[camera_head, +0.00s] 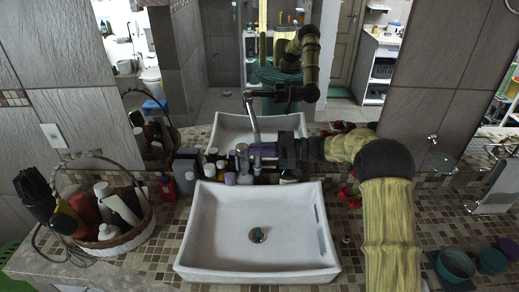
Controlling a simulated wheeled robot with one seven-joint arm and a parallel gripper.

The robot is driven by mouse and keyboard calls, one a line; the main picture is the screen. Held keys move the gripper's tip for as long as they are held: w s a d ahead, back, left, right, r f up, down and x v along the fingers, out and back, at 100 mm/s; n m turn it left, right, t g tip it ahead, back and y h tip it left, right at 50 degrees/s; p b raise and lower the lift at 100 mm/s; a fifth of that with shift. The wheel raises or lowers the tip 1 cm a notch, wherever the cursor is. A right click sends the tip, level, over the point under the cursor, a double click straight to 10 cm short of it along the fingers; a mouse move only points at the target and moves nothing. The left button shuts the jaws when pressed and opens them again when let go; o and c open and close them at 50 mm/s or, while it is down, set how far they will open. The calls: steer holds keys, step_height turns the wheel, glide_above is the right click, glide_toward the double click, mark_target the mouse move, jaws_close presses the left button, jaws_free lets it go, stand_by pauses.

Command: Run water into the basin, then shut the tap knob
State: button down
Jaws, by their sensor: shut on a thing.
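The white rectangular basin (207,225) sits on the mosaic counter in the middle of the head view. Its drain (257,235) shows, and I see no water stream or pooled water. The tap (243,158) stands at the basin's back edge, partly covered by my gripper. My gripper (254,154) reaches in from the right behind the basin. It is shut at the top of the tap, apparently on the tap knob, which the fingers mostly hide.
A wicker basket (120,243) of bottles stands left of the basin, with several small bottles (187,182) behind it. Teal bowls (456,264) are at the right. A mirror (200,110) behind the counter reflects my arm and the basin.

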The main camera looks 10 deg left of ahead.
steer(key=shift+a+r, duration=0.15)
steer(key=c, duration=1.5)
jaws_free()
steer(key=shift+w, duration=0.1)
steer(key=shift+d, duration=0.2)
steer(key=b+v, duration=0.5)
steer(key=v, duration=1.2)
steer(key=shift+w, duration=0.1)
